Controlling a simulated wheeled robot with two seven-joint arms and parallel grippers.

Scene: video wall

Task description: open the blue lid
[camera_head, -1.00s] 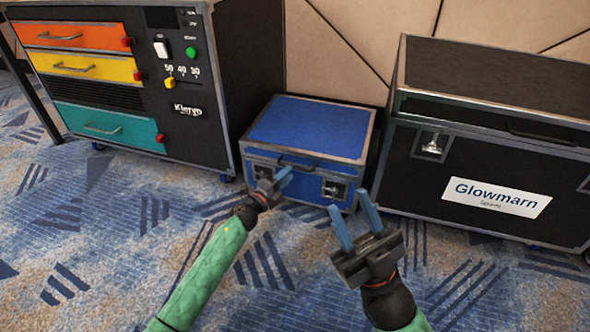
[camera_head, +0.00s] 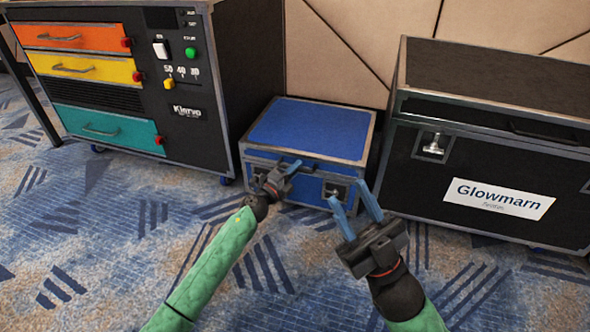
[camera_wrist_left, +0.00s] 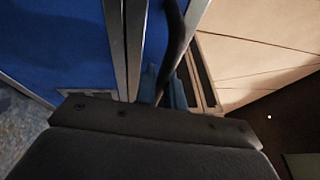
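The blue case with its blue lid (camera_head: 312,126) stands on the carpet in the middle of the head view. The lid lies flat and closed, with metal edging. A dark handle is on its front, with a latch (camera_head: 335,190) to the right of it. My left gripper (camera_head: 287,165) is at the handle. In the left wrist view the dark handle (camera_wrist_left: 178,42) runs down between the two blue fingers (camera_wrist_left: 163,88), which are a small gap apart; whether they grip it is unclear. My right gripper (camera_head: 354,206) is open and empty, in front of the case's right corner.
A black cabinet (camera_head: 186,132) with orange, yellow and teal drawers stands to the left. A black Glowmarn case (camera_head: 480,165) stands close on the right. A panelled wall (camera_head: 330,60) is behind. The patterned carpet in front is free.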

